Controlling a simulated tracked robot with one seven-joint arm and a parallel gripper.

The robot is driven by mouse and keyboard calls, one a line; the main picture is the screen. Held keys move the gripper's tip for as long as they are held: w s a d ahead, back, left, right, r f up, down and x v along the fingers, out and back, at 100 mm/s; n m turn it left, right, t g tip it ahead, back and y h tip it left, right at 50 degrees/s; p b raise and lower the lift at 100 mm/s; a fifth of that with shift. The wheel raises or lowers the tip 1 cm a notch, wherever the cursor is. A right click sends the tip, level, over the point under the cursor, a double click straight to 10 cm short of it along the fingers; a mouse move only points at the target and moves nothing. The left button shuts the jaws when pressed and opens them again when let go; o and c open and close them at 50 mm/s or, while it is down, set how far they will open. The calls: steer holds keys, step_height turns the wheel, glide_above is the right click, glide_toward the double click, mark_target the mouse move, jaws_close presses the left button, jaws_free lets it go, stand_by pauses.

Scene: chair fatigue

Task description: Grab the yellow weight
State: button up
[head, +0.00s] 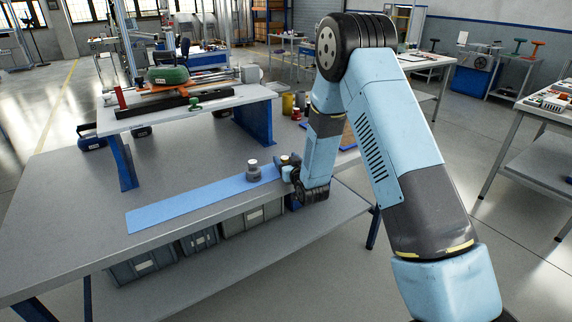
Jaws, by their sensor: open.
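A small dark weight with a brownish-yellow top (284,159) stands at the right end of the blue mat (195,202) and is partly hidden by my gripper. It may be the yellow weight, but its colour is hard to tell at this size. A grey weight with a pale top (253,170) stands on the mat just to its left. My gripper (289,172) is open, low over the table's front edge beside the brownish-yellow-topped weight. My wrist hides most of the fingers, and I cannot tell whether they touch the weight.
A raised grey shelf (190,107) holds a green-topped device (168,75). Grey bins (145,262) sit below the bench. The mat's left part is clear.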

steer(key=shift+c, duration=0.4)
jaws_close()
steer(key=shift+r, duration=0.15)
